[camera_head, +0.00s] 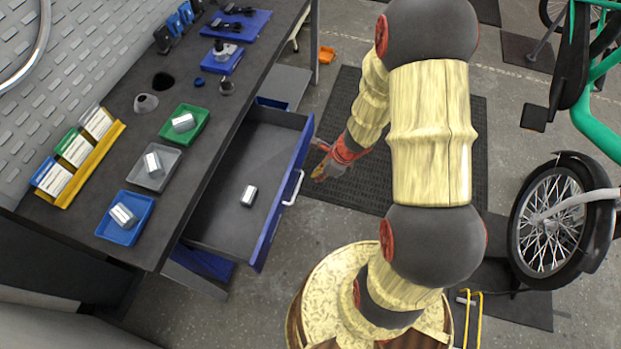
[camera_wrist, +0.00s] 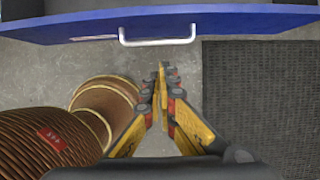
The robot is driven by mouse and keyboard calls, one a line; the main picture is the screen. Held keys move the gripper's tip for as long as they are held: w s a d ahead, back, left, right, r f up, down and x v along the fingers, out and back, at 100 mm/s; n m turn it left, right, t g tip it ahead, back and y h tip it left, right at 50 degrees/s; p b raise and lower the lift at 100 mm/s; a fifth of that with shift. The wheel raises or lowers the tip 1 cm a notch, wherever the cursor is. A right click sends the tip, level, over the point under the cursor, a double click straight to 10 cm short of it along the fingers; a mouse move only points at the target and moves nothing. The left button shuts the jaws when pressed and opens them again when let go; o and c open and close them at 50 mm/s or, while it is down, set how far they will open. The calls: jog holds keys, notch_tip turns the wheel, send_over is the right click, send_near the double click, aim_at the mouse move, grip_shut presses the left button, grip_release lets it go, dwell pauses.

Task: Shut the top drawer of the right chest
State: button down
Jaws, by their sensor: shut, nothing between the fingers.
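The open drawer (camera_head: 225,190) is pulled out from under the workbench. It has a blue front (camera_head: 283,200) with a white handle (camera_head: 293,188), and one small silver block (camera_head: 249,195) lies inside. In the wrist view the blue front (camera_wrist: 230,20) and handle (camera_wrist: 157,40) cross the top. My gripper (camera_head: 318,160) is right of the drawer front, apart from it. In the wrist view my gripper (camera_wrist: 162,68) is shut and empty, its fingertips below the handle with a gap between. Whether this drawer belongs to the right chest is hard to tell.
The workbench top (camera_head: 190,180) holds blue, grey and green trays with silver blocks, and a yellow card rack (camera_head: 85,185). A dark mat (camera_head: 345,110) lies on the floor beyond my arm. A bike wheel (camera_head: 550,222) stands at the right. Floor shows between drawer and mat.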

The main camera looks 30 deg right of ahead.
aim_at(298, 187)
jog(key=w+a+f+b, duration=0.1)
jog(key=f, duration=0.1)
jog(key=w+a+f+b, duration=0.1)
jog(key=w+a+f, duration=0.1)
jog(key=f, duration=0.1)
jog(key=w+a+f+b, duration=0.1)
jog(key=f+b, duration=0.1)
jog(key=f, duration=0.1)
jog(key=shift+w+a, duration=0.2)
jog(key=shift+a, duration=0.05)
jog(key=shift+w+a, duration=0.35)
jog(key=w+a+p, duration=0.9)
jog(key=w+a, duration=0.7)
